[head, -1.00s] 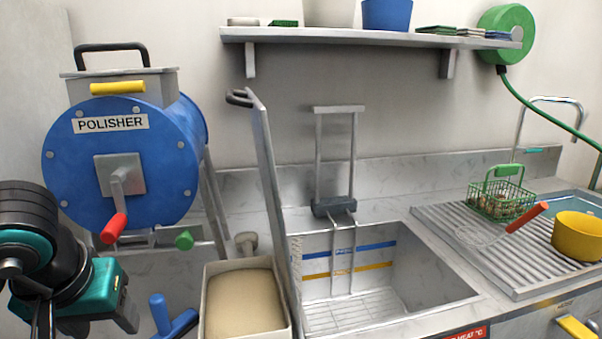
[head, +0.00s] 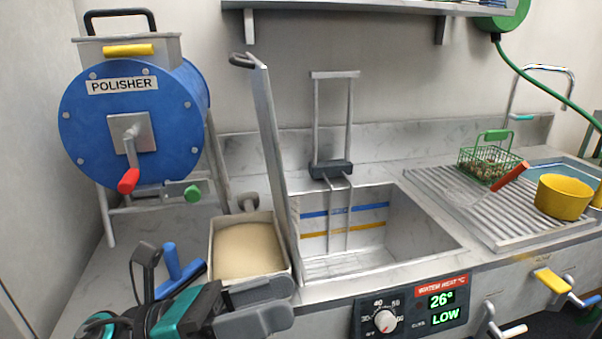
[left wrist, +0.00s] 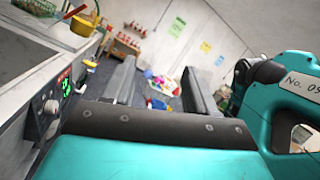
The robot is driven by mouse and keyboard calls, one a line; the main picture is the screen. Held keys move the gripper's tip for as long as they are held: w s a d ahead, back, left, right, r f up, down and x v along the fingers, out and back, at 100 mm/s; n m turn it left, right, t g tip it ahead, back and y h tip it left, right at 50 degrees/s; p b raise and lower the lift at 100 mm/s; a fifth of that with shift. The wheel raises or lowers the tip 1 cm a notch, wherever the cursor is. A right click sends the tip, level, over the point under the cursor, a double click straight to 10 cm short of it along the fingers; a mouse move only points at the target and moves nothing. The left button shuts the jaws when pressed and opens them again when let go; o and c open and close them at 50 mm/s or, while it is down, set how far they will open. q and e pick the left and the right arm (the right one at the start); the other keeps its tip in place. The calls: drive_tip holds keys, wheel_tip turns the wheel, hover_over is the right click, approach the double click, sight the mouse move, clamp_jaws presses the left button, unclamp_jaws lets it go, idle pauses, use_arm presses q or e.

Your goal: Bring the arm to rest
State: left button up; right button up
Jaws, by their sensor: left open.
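My left gripper (head: 205,295) is low in the head view, in front of the counter's front edge, beside the box of tan material. In the left wrist view its two dark grey fingers (left wrist: 160,75) stand apart with nothing between them, so it is open and empty. A teal and black part of my own arm fills the lower part and right side of that view. My right gripper is in neither view.
The blue polisher (head: 135,130) stands at left, with a tan-filled box (head: 213,270) beside the sink (head: 425,250). A green basket (head: 485,165) and yellow pot (head: 562,198) sit on the ribbed drainboard. Front controls (head: 410,310) line the counter.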

use_arm(q)
drive_tip(key=w+a+f+n+t+y, duration=0.5)
drive_tip(key=n+t, duration=0.3)
drive_tip(key=n, duration=0.6)
drive_tip(key=w+a+f+n+t+y, duration=0.2)
drive_tip(key=a+f+n+t+y, duration=0.35)
drive_tip(key=n, duration=0.85)
drive_tip(key=s+a+f+n+g+y, duration=0.1)
drive_tip(key=s+f+n+y, duration=0.3)
drive_tip(key=f+n, duration=0.4)
drive_tip(key=s+a+f+n+g+y, duration=0.2)
drive_tip(key=s+f+n+g+y, duration=0.2)
drive_tip(key=f+n, duration=0.5)
wheel_tip(320, 180, down, 7)
drive_tip(key=shift+s+a+r, duration=0.1)
drive_tip(key=shift+s+a, duration=0.2)
drive_tip(key=shift+s, duration=0.85)
drive_tip(key=shift+y, duration=0.25)
